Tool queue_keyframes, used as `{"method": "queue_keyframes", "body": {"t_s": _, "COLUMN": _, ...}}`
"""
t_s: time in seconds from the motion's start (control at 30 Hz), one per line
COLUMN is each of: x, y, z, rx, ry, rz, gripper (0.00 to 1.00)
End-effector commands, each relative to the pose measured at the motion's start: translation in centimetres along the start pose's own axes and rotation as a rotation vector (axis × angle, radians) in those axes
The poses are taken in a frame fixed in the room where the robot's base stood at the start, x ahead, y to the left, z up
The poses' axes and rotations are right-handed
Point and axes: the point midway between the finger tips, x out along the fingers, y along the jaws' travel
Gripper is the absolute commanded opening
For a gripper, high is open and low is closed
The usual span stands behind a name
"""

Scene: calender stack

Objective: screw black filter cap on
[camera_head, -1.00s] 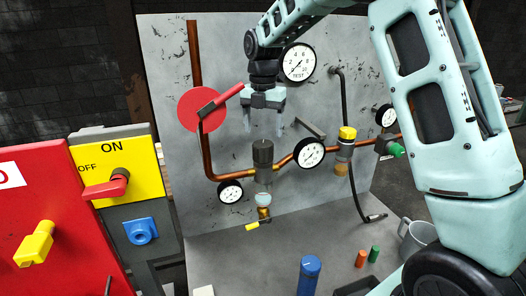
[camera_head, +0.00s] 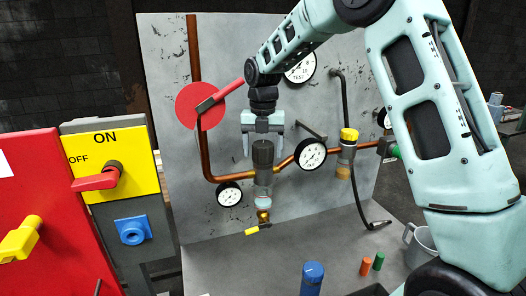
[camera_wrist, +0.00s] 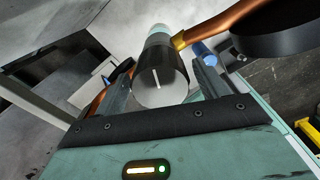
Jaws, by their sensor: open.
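My gripper (camera_head: 263,146) points down over the cap with one finger on each side. In the wrist view my gripper (camera_wrist: 163,84) is open, and gaps show between the cap and both fingers. Whether the cap is fully seated on the bowl cannot be told.
A copper pipe (camera_head: 204,150) runs beside the filter. Round gauges stand on both sides, one close at right (camera_head: 311,154) and one lower left (camera_head: 229,194). A red disc valve (camera_head: 190,106) is at upper left. A yellow-handled drain (camera_head: 258,228) hangs below.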

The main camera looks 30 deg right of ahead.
Motion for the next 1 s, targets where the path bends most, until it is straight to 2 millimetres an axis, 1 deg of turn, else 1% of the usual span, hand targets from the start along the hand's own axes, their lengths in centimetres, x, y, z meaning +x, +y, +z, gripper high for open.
{"method": "queue_keyframes", "body": {"t_s": 0.27, "x": 0.06, "y": -0.01, "z": 0.00, "rx": 0.000, "ry": 0.000, "rz": 0.000, "gripper": 0.73}}
{"method": "queue_keyframes", "body": {"t_s": 0.37, "x": 0.05, "y": -0.01, "z": 0.00, "rx": 0.001, "ry": 0.000, "rz": 0.000, "gripper": 0.48}}
{"method": "queue_keyframes", "body": {"t_s": 0.4, "x": 0.05, "y": -0.01, "z": 0.00, "rx": 0.001, "ry": 0.000, "rz": 0.000, "gripper": 0.37}}
{"method": "queue_keyframes", "body": {"t_s": 0.47, "x": 0.05, "y": -0.01, "z": 0.00, "rx": 0.001, "ry": 0.000, "rz": 0.000, "gripper": 0.35}}
{"method": "queue_keyframes", "body": {"t_s": 0.5, "x": 0.04, "y": -0.01, "z": 0.00, "rx": 0.001, "ry": 0.000, "rz": 0.000, "gripper": 0.32}}
{"method": "queue_keyframes", "body": {"t_s": 0.57, "x": -0.01, "y": -0.01, "z": 0.00, "rx": 0.014, "ry": 0.000, "rz": 0.000, "gripper": 0.32}}
{"method": "queue_keyframes", "body": {"t_s": 0.8, "x": -0.05, "y": -0.05, "z": -0.01, "rx": 0.182, "ry": 0.001, "rz": -0.001, "gripper": 0.32}}
{"method": "queue_keyframes", "body": {"t_s": 1.0, "x": 0.02, "y": -0.04, "z": 0.01, "rx": 0.193, "ry": 0.000, "rz": 0.000, "gripper": 0.32}}
